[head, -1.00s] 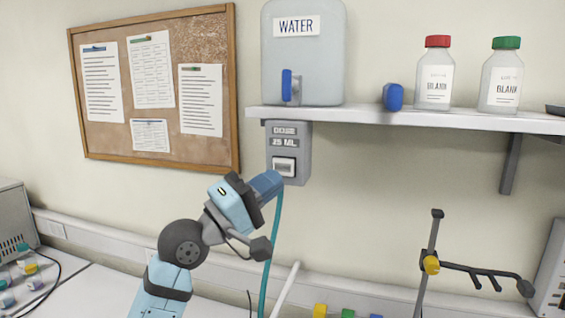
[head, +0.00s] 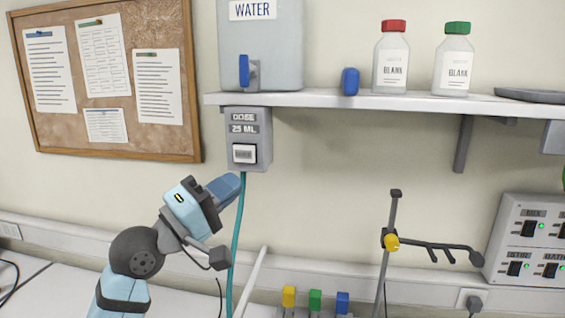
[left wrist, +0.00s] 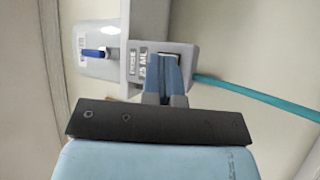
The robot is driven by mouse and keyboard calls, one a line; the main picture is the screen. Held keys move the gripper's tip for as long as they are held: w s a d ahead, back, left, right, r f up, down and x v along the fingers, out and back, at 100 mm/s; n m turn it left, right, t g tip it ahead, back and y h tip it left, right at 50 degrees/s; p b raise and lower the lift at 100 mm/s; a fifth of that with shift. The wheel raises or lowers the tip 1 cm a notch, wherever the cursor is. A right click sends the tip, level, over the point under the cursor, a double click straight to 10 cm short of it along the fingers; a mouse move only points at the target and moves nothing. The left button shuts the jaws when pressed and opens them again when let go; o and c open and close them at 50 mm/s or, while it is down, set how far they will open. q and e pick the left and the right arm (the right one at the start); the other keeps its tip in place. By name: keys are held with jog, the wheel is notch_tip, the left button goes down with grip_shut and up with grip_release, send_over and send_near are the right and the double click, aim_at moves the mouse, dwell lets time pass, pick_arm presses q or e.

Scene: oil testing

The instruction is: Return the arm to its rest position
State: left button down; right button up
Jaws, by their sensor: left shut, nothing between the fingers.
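My left arm comes in from the lower left in the head view. Its left gripper (head: 229,186) is shut and empty, its blue fingers pointing up and right. The fingertips are just below and left of the grey 25 mL dose box (head: 247,139) under the shelf. In the left wrist view the shut fingers (left wrist: 167,72) overlap the front of the dose box (left wrist: 145,65) near its button; I cannot tell how wide the gap is. A teal hose (head: 238,230) hangs down from the dose box, close beside the fingers. My right gripper is in neither view.
The shelf (head: 330,101) holds a water tank (head: 285,45), a blue object (head: 350,81), a red-capped bottle (head: 391,60) and a green-capped bottle (head: 453,60). A stand with a clamp (head: 392,242) and a switch panel (head: 535,240) are at right.

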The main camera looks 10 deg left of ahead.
pick_arm(q)
jog(key=s+a+f+m+g+y, duration=0.1)
jog(key=s+f+g+y, duration=0.15)
jog(key=f, duration=0.65)
jog(key=s+a+f+m+g+y, duration=0.1)
jog(key=s+f+y, duration=0.2)
jog(key=f, duration=0.6)
jog(key=s+a+f+m+g+y, duration=0.1)
jog(key=s+f+m+g+y, duration=0.15)
jog(key=f, duration=0.65)
jog(key=s+a+f+m+g+y, duration=0.2)
jog(key=s+a+f+g+y, duration=0.15)
jog(key=s+f, duration=0.55)
jog(key=s+a+f+m+g+y, duration=0.1)
jog(key=s+a+f+g+y, duration=0.25)
jog(key=s+f, duration=0.6)
jog(key=w+d+f+t+h, duration=0.1)
jog(key=d+f+t, duration=0.2)
jog(key=f, duration=0.2)
jog(key=w+d+f+m+t+h, duration=0.1)
jog(key=w+d+f+t+h, duration=0.1)
jog(key=d+f+t, duration=0.1)
notch_tip(320, 180, down, 3)
jog(key=shift+w+r+t, duration=0.15)
jog(key=shift+w+t, duration=0.1)
jog(key=shift+t, duration=0.35)
dwell(1.2)
